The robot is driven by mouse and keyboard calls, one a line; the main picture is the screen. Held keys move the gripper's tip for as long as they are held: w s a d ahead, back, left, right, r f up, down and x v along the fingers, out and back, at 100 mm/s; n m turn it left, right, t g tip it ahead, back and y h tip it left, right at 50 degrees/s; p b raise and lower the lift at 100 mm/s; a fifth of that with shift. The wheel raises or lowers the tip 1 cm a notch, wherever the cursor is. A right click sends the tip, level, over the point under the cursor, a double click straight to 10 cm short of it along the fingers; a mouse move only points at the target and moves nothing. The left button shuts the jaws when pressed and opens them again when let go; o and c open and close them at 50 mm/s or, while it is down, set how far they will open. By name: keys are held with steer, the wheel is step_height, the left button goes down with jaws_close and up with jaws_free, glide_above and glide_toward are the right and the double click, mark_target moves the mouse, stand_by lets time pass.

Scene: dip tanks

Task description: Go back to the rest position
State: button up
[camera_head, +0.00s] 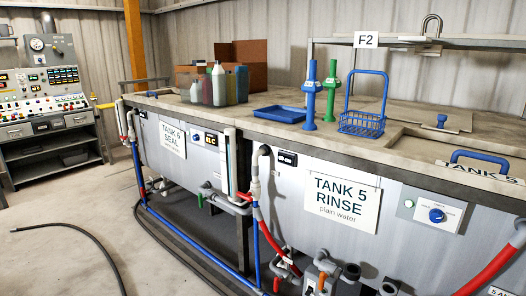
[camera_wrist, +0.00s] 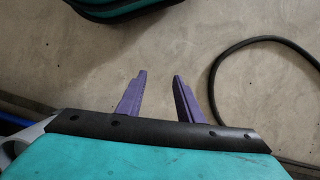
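My gripper (camera_wrist: 158,82) shows in the wrist view with its two purple fingers apart and nothing between them. It points over the bare concrete floor (camera_wrist: 235,35). The teal and black shape at the bottom of the wrist view is part of my own arm. My gripper and arm do not show in the head view.
Tank 5 Rinse (camera_head: 290,185) and Tank 6 Seal (camera_head: 165,125) stand ahead. A blue basket (camera_head: 361,124), blue tray (camera_head: 280,114) and several bottles stand on top. A control console (camera_head: 50,100) is at left. A black hose (camera_head: 95,243) lies on the floor, also in the wrist view (camera_wrist: 214,85).

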steer(key=s+a+r+n+g+h+p, duration=0.1)
steer(key=s+a+p, duration=0.3)
steer(key=s, duration=0.5)
steer(key=s+a+r+n+g+h+p, duration=0.1)
steer(key=s+a+r+n+p, duration=0.2)
steer(key=s, duration=0.6)
steer(key=shift+s+a+n+p, duration=0.35)
steer(key=shift+a+n+p, duration=0.15)
steer(key=shift+n+p, duration=0.25)
